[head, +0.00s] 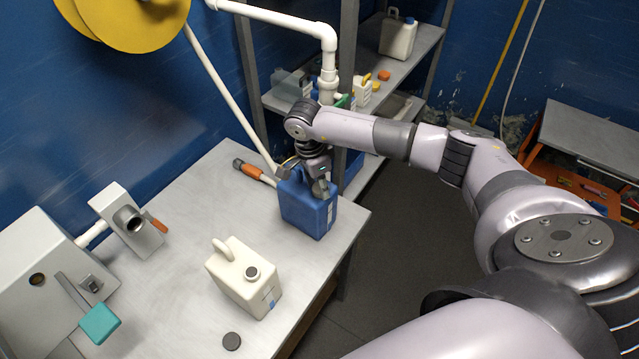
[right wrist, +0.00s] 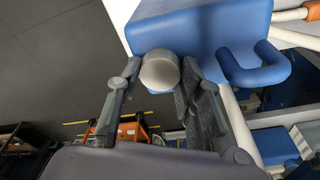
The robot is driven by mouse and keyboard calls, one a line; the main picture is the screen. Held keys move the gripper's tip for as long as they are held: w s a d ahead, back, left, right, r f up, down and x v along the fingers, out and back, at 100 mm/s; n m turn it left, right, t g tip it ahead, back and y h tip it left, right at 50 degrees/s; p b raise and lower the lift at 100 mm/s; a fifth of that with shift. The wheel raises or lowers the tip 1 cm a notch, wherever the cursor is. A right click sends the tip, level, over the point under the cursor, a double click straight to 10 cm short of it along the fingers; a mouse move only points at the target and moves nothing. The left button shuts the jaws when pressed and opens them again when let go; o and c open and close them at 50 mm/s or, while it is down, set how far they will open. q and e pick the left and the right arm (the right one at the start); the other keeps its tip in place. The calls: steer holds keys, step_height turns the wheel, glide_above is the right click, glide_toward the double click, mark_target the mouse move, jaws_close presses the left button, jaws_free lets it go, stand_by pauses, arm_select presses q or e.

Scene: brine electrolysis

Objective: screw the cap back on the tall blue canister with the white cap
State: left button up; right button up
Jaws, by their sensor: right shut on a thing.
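The tall blue canister (head: 308,214) stands upright near the right edge of the grey table. My right gripper (head: 304,182) points down over its top and covers the mouth in the head view. In the right wrist view the blue canister (right wrist: 200,28) fills the top, with its looped handle to the right. The pale white cap (right wrist: 160,70) is between the fingers of my right gripper (right wrist: 158,92), which is shut on it. The cap is at the canister's top; its threads and seating are hidden. My left gripper is out of view.
A cream jug (head: 243,282) stands in front, with a small dark disc (head: 231,341) on the table near it. An orange-and-black tool (head: 254,173) lies behind the canister. A white pipe and shelf (head: 400,62) are close behind my right arm. Grey apparatus (head: 45,275) occupies the left.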

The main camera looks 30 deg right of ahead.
jaws_close()
steer(key=m, duration=0.4)
steer(key=shift+f+g, duration=0.1)
steer(key=shift+g, duration=0.2)
steer(key=shift+m, duration=0.8)
steer(key=m, duration=0.4)
steer(key=shift+m+g+y, duration=0.3)
steer(key=shift+g+y, duration=0.1)
steer(key=m, duration=0.3)
steer(key=shift+m+y, duration=0.3)
steer(key=shift+m, duration=0.1)
steer(key=o, duration=0.8)
jaws_free()
steer(key=shift+c, duration=0.2)
steer(key=shift+w, duration=0.1)
